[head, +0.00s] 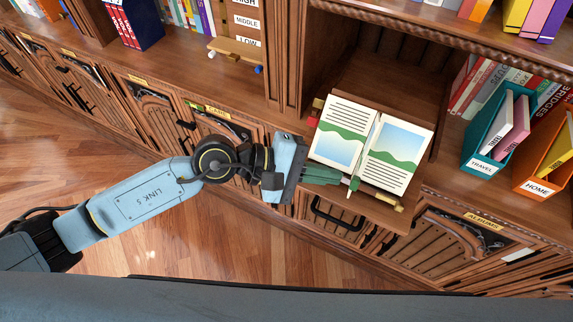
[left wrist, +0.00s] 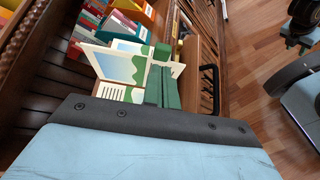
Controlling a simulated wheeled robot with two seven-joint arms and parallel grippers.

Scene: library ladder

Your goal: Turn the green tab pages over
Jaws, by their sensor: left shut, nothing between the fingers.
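An open book (head: 403,142) lies on a tilted wooden stand in the shelf alcove. Both pages show printed lines, a green band and a blue area. A small green tab (head: 354,184) sticks out at the book's lower edge near the middle. My left gripper (head: 338,178) is shut and empty, its green fingers at the book's lower left edge, close to the tab. I cannot tell whether they touch it. In the left wrist view the closed fingers (left wrist: 163,87) point at the book (left wrist: 112,62) and hide part of it.
Red and yellow tabs show at the book's left edge. A teal TRAVEL box (head: 487,140) and an orange HOME box (head: 543,170) stand to the right. The wooden floor (head: 200,240) in front is clear.

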